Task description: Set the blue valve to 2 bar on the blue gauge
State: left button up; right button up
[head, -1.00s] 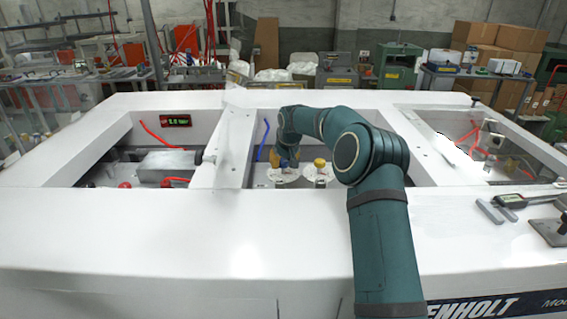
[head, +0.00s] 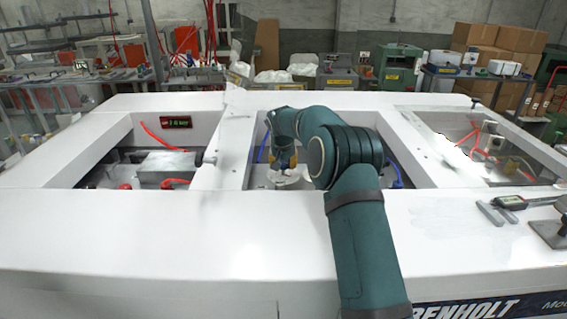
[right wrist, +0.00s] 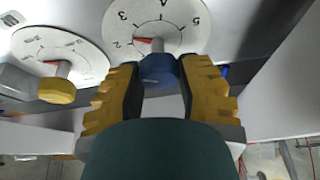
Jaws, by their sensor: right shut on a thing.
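My right gripper (right wrist: 162,88) is shut on the blue valve knob (right wrist: 158,70), with a yellow-padded finger on each side. The white blue-valve gauge (right wrist: 175,30) is behind the knob in the right wrist view. Its short red pointer aims left, close to the 2 and slightly towards the 3. In the head view my right gripper (head: 282,162) reaches down into the middle opening over the white dial, and the knob is hardly visible there. My left gripper is in neither view.
A yellow knob (right wrist: 55,90) with its own white gauge (right wrist: 60,58) stands close beside the blue one. White frame bars (head: 222,150) border the opening. A small display (head: 176,122) is in the left opening.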

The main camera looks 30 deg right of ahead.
jog(key=shift+f, duration=0.1)
jog(key=o, duration=1.2)
jog(key=v, duration=1.2)
jog(key=shift+w+d, duration=0.1)
